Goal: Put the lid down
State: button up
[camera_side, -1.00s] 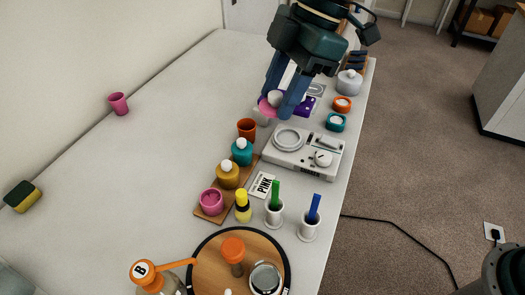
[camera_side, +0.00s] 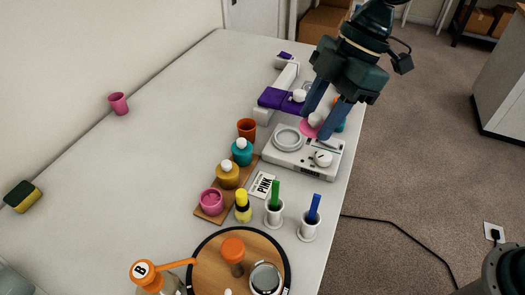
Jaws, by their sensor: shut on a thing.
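My gripper (camera_side: 324,116) is shut on the white knob (camera_side: 316,119) of a pink lid (camera_side: 307,130). The lid is at the back edge of the white scale-like device (camera_side: 299,166); I cannot tell whether it touches anything below. The pink jar (camera_side: 211,202) stands without a lid at the near end of a wooden board (camera_side: 203,216). Behind it on the board are a yellow jar (camera_side: 227,175) and a teal jar (camera_side: 242,152), both with lids with white knobs.
An orange cup (camera_side: 246,128) stands left of the device. A white stand with a purple pad (camera_side: 278,98) is behind it. In front are a PINK card (camera_side: 262,185), a yellow bottle (camera_side: 243,207), green (camera_side: 276,193) and blue (camera_side: 314,207) handled tools in holders, and a round wooden tray (camera_side: 208,262). The table's left is mostly clear.

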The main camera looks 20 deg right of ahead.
aim_at(299, 192)
notch_tip(299, 192, down, 17)
jog(key=shift+f, duration=0.2)
dwell(0.7)
jog(key=shift+f, duration=0.15)
jog(key=o, duration=0.9)
jog(key=shift+o, duration=0.2)
jog(key=v, duration=1.2)
